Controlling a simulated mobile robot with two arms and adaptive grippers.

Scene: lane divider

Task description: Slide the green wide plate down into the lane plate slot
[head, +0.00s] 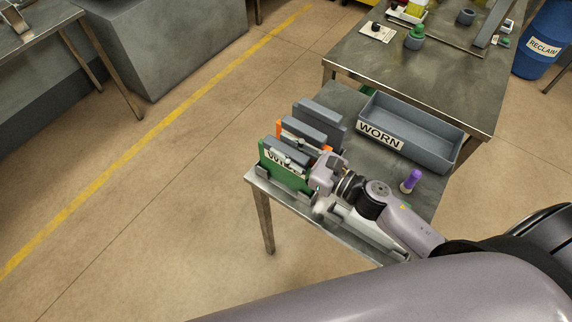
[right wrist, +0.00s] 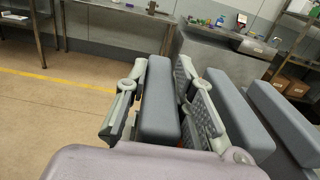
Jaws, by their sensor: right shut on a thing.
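The green wide plate (head: 278,172) stands upright at the left end of a small metal table, its white label partly hidden by my right gripper (head: 315,180). A grey bar (head: 284,152) runs along its top. In the right wrist view, my right gripper (right wrist: 160,108) is shut on this grey bar (right wrist: 158,85), one finger on each side. The plate's lower edge is close to a low grey holder (head: 291,190); I cannot tell how deep it sits in its slot. My left gripper is not in view.
An orange plate (head: 279,128) and more grey bars (head: 320,112) stand just behind the green plate. A grey bin labelled WORN (head: 430,143) and a purple-topped item (head: 411,178) are to the right. A larger table (head: 420,75) stands behind.

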